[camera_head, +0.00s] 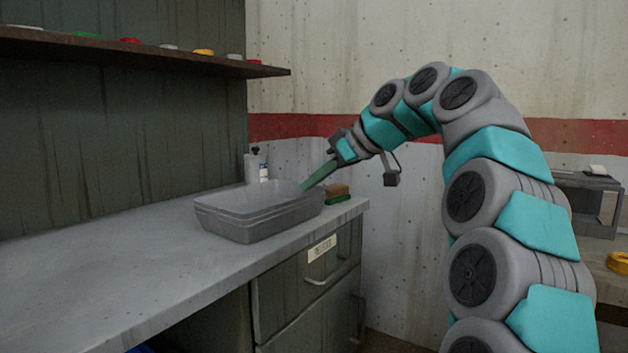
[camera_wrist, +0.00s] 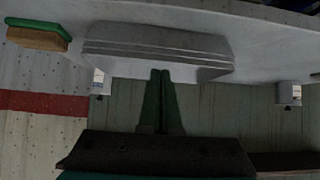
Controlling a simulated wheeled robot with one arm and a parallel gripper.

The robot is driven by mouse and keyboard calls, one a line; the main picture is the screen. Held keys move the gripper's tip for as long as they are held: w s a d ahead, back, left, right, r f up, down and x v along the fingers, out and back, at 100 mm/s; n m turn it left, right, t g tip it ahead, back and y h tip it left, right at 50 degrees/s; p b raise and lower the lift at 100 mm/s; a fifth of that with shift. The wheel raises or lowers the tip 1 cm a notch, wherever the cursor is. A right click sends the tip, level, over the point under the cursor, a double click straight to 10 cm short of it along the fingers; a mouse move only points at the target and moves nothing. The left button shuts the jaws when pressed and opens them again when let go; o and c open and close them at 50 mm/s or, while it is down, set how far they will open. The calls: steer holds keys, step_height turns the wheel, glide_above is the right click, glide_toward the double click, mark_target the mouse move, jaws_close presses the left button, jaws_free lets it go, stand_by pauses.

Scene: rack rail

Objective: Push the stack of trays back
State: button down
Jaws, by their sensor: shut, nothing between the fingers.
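The stack of trays (camera_head: 243,232), several grey shallow trays nested together, sits on the counter near its front edge and right end. In the wrist view the stack (camera_wrist: 150,45) spans the upper middle, with its long side across the picture. My gripper (camera_head: 304,187) reaches down from the right, its green fingers tilted, tips at the tray rim on the right side. In the wrist view my gripper (camera_wrist: 160,73) has its two fingers together and empty, tips overlapping the trays' edge. I cannot tell whether they touch the trays.
The counter (camera_head: 110,255) left of the trays is clear. A shelf (camera_head: 130,55) with coloured lids hangs above.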

mark_target(239, 192)
steer(key=shift+w+a+f+b, duration=0.35)
steer(key=shift+a+f+b, duration=0.2)
steer(key=shift+f, duration=0.6)
steer(key=shift+w+a+f+b, duration=0.4)
steer(key=shift+f+b, duration=0.2)
steer(key=shift+f, duration=0.55)
steer(key=shift+w+a+f+b, duration=0.35)
steer(key=shift+a+f+b, duration=0.2)
steer(key=shift+f, duration=0.6)
steer(key=shift+w+a+f+p, duration=0.1)
steer(key=shift+w+a+p, duration=0.8)
steer(key=shift+a, duration=0.4)
steer(key=shift+w+a+r+p, duration=0.1)
steer(key=shift+w+a+p, duration=0.6)
steer(key=shift+w+a, duration=0.55)
steer(key=shift+w+a+f+p, duration=0.1)
steer(key=shift+w+a+p, duration=0.75)
steer(key=shift+a, duration=0.5)
steer(key=shift+w+a+p, duration=0.75)
steer(key=shift+w+a, duration=0.2)
steer(key=shift+a, duration=0.2)
steer(key=shift+w+a+p, duration=0.75)
steer(key=shift+w+a, duration=0.2)
steer(key=shift+a, duration=0.25)
steer(key=shift+w+a+p, duration=0.75)
steer(key=shift+w+a, duration=0.2)
steer(key=shift+a, duration=0.2)
steer(key=shift+w+a+p, duration=0.4)
steer(key=shift+w+a, duration=0.1)
steer(key=shift+a, duration=0.3)
